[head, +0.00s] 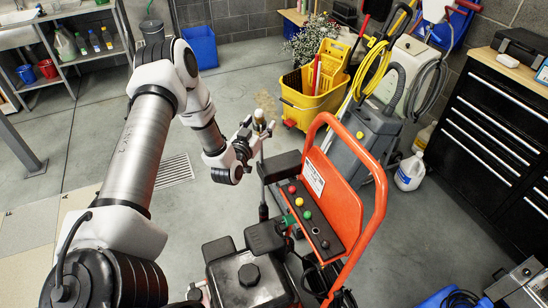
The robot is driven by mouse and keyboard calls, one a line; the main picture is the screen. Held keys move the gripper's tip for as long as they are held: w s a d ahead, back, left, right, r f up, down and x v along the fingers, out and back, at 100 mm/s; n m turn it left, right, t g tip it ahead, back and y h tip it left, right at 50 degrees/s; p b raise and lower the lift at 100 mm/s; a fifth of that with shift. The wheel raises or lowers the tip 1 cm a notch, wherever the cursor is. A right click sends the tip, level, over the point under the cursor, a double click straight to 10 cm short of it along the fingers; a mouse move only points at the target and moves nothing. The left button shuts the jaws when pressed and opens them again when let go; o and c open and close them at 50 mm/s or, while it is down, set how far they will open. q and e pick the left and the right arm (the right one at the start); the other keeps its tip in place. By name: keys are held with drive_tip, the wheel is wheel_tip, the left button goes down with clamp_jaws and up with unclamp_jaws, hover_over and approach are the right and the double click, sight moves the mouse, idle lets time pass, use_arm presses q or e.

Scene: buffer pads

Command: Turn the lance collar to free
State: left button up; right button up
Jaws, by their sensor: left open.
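My left arm reaches in from the left, and its open gripper (250,132) is at the upper end of a dark upright lance. A small pale and brass-coloured piece (260,115), which looks like the lance collar, shows at the fingers. I cannot tell whether the fingers touch it or only stand around it. Its setting is too small to read. The lance's lower part runs down beside the orange-framed machine (335,185). My right gripper is not in view.
The machine's panel has red, yellow and green knobs (307,215). Behind it stand a yellow mop bucket (305,105), a grey vacuum (362,135) and a white jug (410,172). A black drawer cabinet (490,150) is at the right. The floor left of the machine is clear.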

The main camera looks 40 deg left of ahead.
use_arm(q)
drive_tip(key=shift+b+v, duration=0.75)
drive_tip(key=shift+v, duration=0.35)
drive_tip(key=v, duration=0.6)
drive_tip(key=s+d+f+m+g+h+b, duration=0.2)
drive_tip(key=d+f+g+h+b, duration=0.25)
drive_tip(key=d+f, duration=0.85)
drive_tip(key=s+d+f+g+h+b, duration=0.1)
drive_tip(key=s+d+f+g+b, duration=0.2)
drive_tip(key=s+d+f+g, duration=0.4)
drive_tip(key=shift+s+f+m+h, duration=0.4)
drive_tip(key=shift+s+f, duration=1.6)
drive_tip(key=shift+f, duration=0.55)
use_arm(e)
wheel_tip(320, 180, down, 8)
use_arm(q)
drive_tip(key=shift+d, duration=0.15)
drive_tip(key=s+d+f+g, duration=0.2)
drive_tip(key=s+g, duration=0.3)
drive_tip(key=s, duration=0.8)
drive_tip(key=shift+s+d+f+g, duration=0.25)
drive_tip(key=shift+d+g, duration=0.1)
drive_tip(key=shift+d, duration=0.3)
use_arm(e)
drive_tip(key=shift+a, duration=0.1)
